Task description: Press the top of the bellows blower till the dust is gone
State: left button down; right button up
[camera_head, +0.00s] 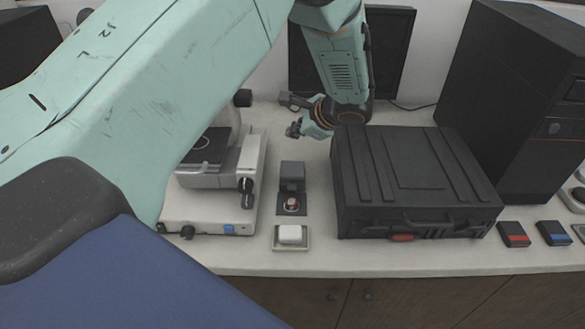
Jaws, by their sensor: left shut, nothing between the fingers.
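My left gripper (296,129) is shut and empty. It hangs over the back of the bench, left of the black case and behind the small dark stand. The small dark stand (292,172) is upright on the bench, with a small round reddish piece (291,204) on its base. A white block (290,233) sits in a shallow tray in front of it. I cannot tell for sure which thing is the bellows blower, and no dust can be made out at this size. My right gripper is not in view.
A microscope-like instrument (212,210) stands left, partly hidden by my left arm. A black ribbed case (415,180) fills the right middle. Small red-marked (513,234) and blue-marked (553,233) boxes lie at the front right.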

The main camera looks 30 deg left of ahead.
pick_arm(q)
jog(key=b, duration=0.5)
send_over(290, 166)
jog(key=d, duration=0.2)
jog(key=f, duration=0.7)
jog(key=shift+s+f, duration=0.3)
jog(key=shift+f, duration=0.1)
jog(key=shift+f+b, duration=0.5)
jog(key=shift+b, duration=0.1)
jog(key=shift+f, duration=0.1)
jog(key=shift+f+b, duration=0.3)
jog(key=shift+b, duration=0.15)
jog(key=shift+f+b, duration=0.7)
jog(key=shift+f, duration=0.15)
dwell(0.7)
jog(key=shift+r, duration=0.15)
jog(key=shift+r+p, duration=0.85)
jog(key=shift+r, duration=0.3)
